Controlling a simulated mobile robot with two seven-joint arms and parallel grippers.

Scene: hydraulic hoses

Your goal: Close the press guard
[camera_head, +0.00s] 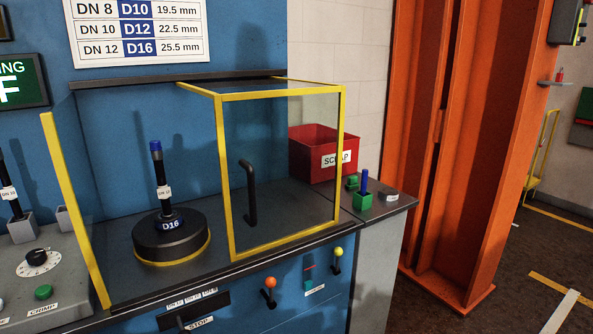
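The press guard (285,90) is a clear box-like panel with a yellow frame and a black upright handle (249,192). It stands at the right part of the press. A wide gap lies between its left edge and the yellow-edged left side panel (75,205). In that gap the round black die (170,240) marked D16 is uncovered, with a black hose (160,170) with a blue top standing upright in it. Neither of my grippers is in view.
A red scrap bin (318,150) stands behind the guard at right. A green block with a blue pin (363,197) sits on the right counter. Control knobs (37,262) are at left; orange (270,284) and yellow (338,253) knobs are below. An orange column (460,140) rises at right.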

